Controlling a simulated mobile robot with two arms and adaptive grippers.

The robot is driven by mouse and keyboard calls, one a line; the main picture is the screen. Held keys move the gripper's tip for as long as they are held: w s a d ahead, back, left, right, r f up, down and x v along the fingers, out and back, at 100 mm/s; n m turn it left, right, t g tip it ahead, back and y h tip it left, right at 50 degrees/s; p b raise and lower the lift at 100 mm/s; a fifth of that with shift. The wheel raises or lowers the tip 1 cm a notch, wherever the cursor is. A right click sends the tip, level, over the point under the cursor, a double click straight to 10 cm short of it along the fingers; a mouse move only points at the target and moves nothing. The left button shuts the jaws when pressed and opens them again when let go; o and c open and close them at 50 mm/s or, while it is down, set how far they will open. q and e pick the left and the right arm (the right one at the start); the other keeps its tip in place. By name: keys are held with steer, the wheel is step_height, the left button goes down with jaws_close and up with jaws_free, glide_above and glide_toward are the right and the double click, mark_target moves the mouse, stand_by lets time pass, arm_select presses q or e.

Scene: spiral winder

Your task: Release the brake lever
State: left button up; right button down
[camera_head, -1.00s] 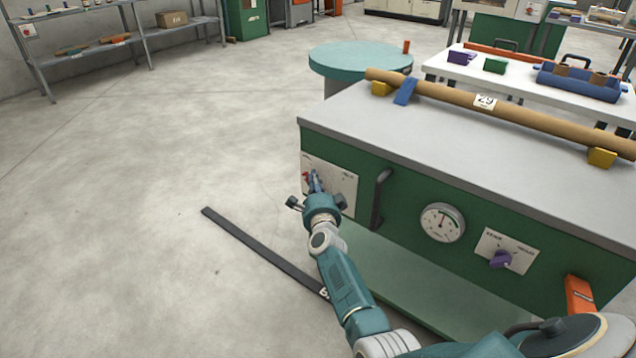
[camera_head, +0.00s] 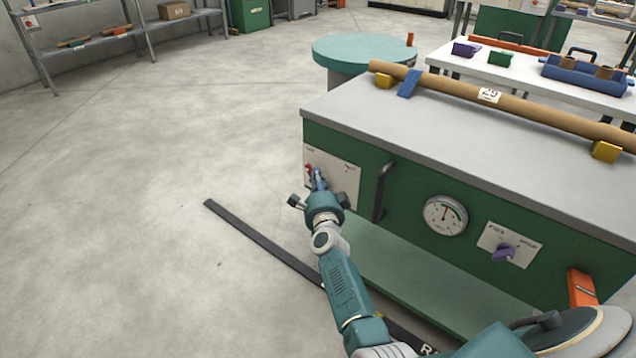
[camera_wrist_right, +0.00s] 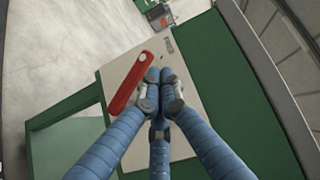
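The red brake lever (camera_wrist_right: 131,83) sits on a pale plate (camera_wrist_right: 186,95) on the green machine front. In the right wrist view it slants just left of my right gripper's fingertips (camera_wrist_right: 164,84). The blue fingers are drawn together at the tips, with no object seen between them; the lever appears beside them, and I cannot tell whether they touch it. In the head view my right gripper (camera_head: 318,180) is at the plate, and a bit of the red lever (camera_head: 309,169) shows past it. My left gripper is not in view.
A black handle (camera_head: 382,190), a dial gauge (camera_head: 445,215), a purple knob (camera_head: 503,252) and an orange lever (camera_head: 582,289) are on the same green front. A cardboard tube (camera_head: 530,108) lies on top. The floor (camera_head: 130,220) to the left is open, with a black strip (camera_head: 260,240).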

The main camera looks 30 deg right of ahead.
steer(key=shift+v, duration=2.4)
